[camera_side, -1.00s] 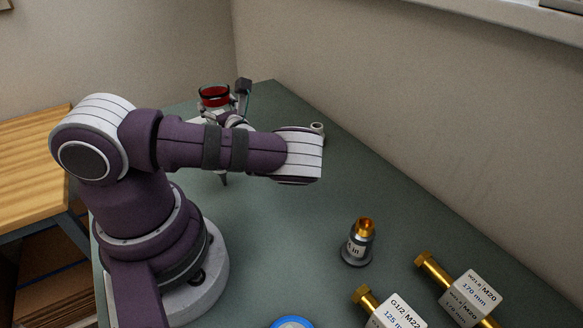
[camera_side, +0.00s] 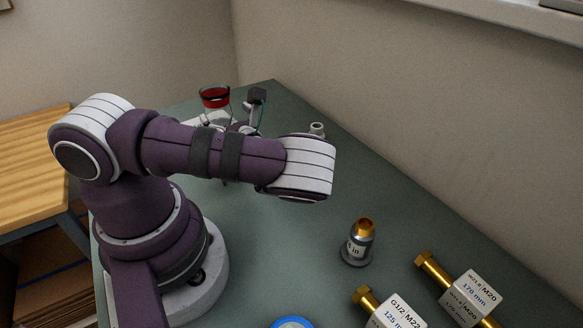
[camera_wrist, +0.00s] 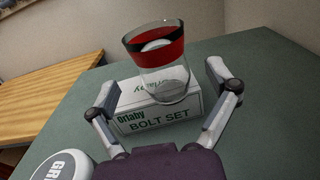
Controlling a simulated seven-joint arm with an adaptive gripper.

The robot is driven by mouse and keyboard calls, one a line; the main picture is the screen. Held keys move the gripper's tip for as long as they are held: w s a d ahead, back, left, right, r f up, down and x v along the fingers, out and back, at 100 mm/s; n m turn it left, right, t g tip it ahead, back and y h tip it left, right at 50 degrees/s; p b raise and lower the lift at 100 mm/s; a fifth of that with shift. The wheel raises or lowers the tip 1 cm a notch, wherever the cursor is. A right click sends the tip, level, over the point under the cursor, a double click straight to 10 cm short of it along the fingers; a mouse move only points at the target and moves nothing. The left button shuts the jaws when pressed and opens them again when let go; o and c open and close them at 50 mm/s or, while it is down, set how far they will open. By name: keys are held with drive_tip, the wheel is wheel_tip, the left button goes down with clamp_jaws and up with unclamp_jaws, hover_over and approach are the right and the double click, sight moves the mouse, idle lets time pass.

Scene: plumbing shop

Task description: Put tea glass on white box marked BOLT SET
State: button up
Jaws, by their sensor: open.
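The tea glass (camera_wrist: 162,76), clear with a red band near its rim, stands upright on the white box marked BOLT SET (camera_wrist: 160,120) in the wrist view. In the side view the glass (camera_side: 215,98) shows behind my arm, and the box is mostly hidden. My gripper (camera_wrist: 161,80) is open and empty. Its fingers are spread on either side of the glass and box, with visible gaps to the glass. In the side view my forearm hides most of the gripper.
A round white lid (camera_wrist: 64,166) lies left of the box in the wrist view. In the side view, a grey fitting with a brass top (camera_side: 358,243) stands on the green table, and labelled white blocks with brass ends (camera_side: 470,297) lie at the front right. A wall bounds the right side.

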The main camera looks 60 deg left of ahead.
wheel_tip(320, 180, up, 7)
drive_tip(key=shift+a+f, duration=0.15)
drive_tip(key=w+d+f+n+h, duration=0.1)
drive_tip(key=d+f+n+h, duration=0.1)
drive_tip(key=d+n+h, duration=0.1)
drive_tip(key=d+f+n+h, duration=0.3)
drive_tip(key=w+d+f+n+g+h, duration=0.1)
drive_tip(key=d+f+n+h, duration=0.2)
drive_tip(key=n, duration=0.1)
drive_tip(key=shift+w+h, duration=0.3)
drive_tip(key=s+d+r+n+t+h, duration=0.5)
drive_tip(key=d+r+n+h, duration=0.3)
drive_tip(key=d+r, duration=0.5)
drive_tip(key=shift+s+r+t, duration=0.15)
drive_tip(key=shift+t, duration=0.65)
